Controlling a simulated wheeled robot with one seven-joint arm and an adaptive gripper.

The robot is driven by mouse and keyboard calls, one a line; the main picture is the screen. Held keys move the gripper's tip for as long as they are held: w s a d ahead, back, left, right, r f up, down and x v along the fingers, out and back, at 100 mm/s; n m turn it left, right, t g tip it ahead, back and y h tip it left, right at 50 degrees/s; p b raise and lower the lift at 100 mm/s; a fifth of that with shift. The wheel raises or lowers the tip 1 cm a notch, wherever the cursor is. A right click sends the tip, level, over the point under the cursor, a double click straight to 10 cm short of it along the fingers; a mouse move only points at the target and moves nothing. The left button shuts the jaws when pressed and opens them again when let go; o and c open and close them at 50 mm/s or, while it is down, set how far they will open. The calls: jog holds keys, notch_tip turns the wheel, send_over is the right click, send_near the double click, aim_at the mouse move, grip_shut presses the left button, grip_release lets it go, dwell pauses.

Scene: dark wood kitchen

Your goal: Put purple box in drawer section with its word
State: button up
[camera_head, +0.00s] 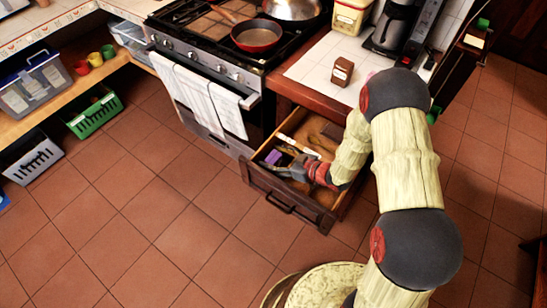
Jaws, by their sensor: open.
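The drawer (262,180) below the counter, right of the stove, stands pulled open. A small purple box (273,157) is inside it, near its left front corner. My gripper (283,171) is open and reaches into the drawer from the right, with its fingertips close beside the purple box. I cannot tell whether they touch it. The drawer holds light-coloured dividers; some sections are hidden by my arm. No words on the sections can be read at this size.
A brown box (342,72) stands on the tiled counter above the drawer. The stove (200,60) with a red pan (256,36) and hanging towels (205,95) is left of the drawer. Crates (93,110) stand on the left. The floor in front is clear.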

jog(key=p+v, duration=0.2)
jog(key=v, duration=0.5)
jog(key=w+d+r+h, duration=0.2)
jog(key=w+r, duration=0.1)
jog(key=w+d+r+t+h, duration=0.1)
jog(key=w+d+r+h, duration=0.1)
jog(key=w+d+r, duration=0.1)
jog(key=shift+d+r+m, duration=0.2)
jog(key=shift+d+m, duration=0.1)
jog(key=shift+d, duration=0.05)
jog(key=s+d+r+m+h, duration=0.25)
jog(key=d+r+h, duration=0.2)
jog(key=r, duration=0.55)
jog(key=s+d+r+m+h, duration=0.25)
jog(key=d+r, duration=0.35)
jog(key=r, duration=0.3)
jog(key=s+a+r+m+g, duration=0.2)
jog(key=s+r, duration=0.2)
jog(key=s, duration=0.8)
jog(key=s+a+r+m+g, duration=0.1)
jog(key=s+r, duration=0.4)
jog(key=s, duration=0.7)
jog(key=shift+s+a+m+g, duration=0.4)
jog(key=shift+a+m, duration=0.5)
jog(key=shift+a, duration=0.15)
